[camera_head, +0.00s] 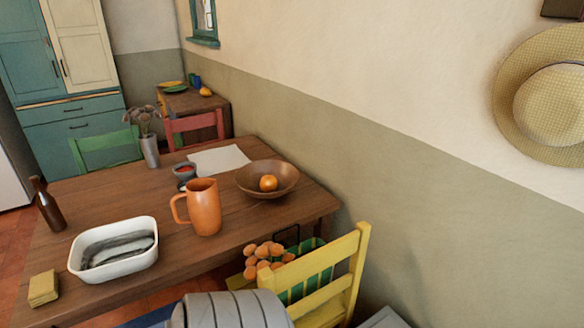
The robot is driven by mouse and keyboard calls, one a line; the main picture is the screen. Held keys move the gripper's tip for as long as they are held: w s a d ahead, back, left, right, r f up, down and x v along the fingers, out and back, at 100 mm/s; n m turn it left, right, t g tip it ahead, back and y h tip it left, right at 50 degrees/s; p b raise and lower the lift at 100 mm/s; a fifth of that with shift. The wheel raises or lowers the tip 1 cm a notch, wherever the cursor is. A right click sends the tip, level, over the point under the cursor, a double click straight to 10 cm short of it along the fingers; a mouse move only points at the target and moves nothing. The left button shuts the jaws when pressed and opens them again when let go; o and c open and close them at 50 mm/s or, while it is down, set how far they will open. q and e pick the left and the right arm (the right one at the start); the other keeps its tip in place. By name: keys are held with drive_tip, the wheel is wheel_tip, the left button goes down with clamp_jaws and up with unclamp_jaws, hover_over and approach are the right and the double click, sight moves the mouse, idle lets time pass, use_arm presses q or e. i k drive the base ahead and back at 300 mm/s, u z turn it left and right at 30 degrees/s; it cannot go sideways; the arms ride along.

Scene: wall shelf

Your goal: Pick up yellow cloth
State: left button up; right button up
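A yellow folded cloth (43,288) lies on the near left corner of the wooden table (120,292). It looks like a small, flat, squarish stack. It is left of and a little nearer than the white dish, and apart from it. Nothing covers the cloth.
Near the cloth stand a white dish (112,268) with fish and a dark bottle (48,205). An orange jug (204,208) and a wooden bowl (262,178) stand further right. A yellow chair (325,275) and a grey ribbed thing (230,312) are at the near edge.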

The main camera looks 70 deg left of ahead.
sight(44, 287)
drive_tip(key=u, duration=4.05)
